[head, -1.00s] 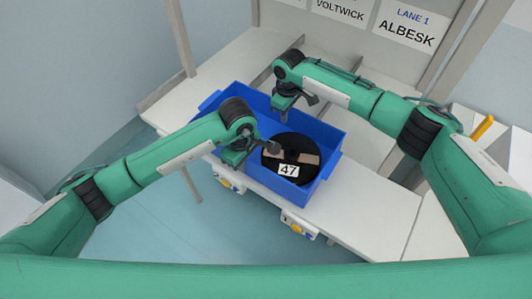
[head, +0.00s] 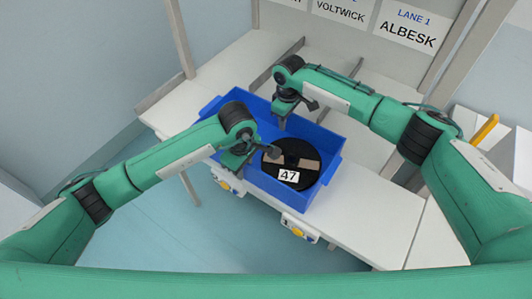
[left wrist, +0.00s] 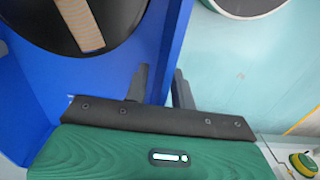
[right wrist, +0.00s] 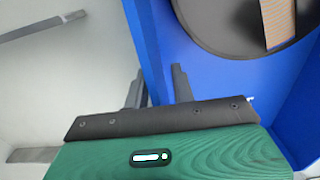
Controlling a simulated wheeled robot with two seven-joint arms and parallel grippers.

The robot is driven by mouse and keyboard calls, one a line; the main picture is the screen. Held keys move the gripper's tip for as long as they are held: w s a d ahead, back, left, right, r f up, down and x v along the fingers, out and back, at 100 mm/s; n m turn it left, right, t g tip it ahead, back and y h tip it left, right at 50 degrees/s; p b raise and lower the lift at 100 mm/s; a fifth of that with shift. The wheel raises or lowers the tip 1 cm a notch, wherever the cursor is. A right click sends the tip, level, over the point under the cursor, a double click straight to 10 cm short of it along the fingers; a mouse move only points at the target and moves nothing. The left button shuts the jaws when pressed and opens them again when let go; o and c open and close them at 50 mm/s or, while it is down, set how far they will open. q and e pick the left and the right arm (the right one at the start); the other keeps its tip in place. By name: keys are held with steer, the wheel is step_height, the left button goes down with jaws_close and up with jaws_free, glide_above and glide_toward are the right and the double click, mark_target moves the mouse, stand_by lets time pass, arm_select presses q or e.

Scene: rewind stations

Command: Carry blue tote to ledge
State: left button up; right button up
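The blue tote (head: 333,165) stands on the white bench, open at the top. It holds a black reel (head: 303,158) marked with a white "47" label. My left gripper (head: 234,164) is at its near left wall, and my right gripper (head: 283,118) is at its far wall. In the left wrist view my left gripper's fingers (left wrist: 161,88) have the tote's wall (left wrist: 90,85) between them, close on both sides. In the right wrist view my right gripper's fingers (right wrist: 159,88) likewise straddle the wall (right wrist: 215,75).
The white bench (head: 365,215) has low grey dividers behind the tote. Signs stand at the back, among them "LANE 1 ALBESK" (head: 408,30). A grey post (head: 182,40) rises at the left. A yellow handle (head: 485,128) is at the right. Open floor (head: 190,232) lies in front.

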arm_select(q)
step_height(320, 180, up, 11)
steer(key=shift+r, duration=0.2)
arm_select(e)
steer(key=shift+r, duration=0.3)
step_height(320, 180, up, 11)
steer(key=shift+r, duration=0.2)
stand_by(0.3)
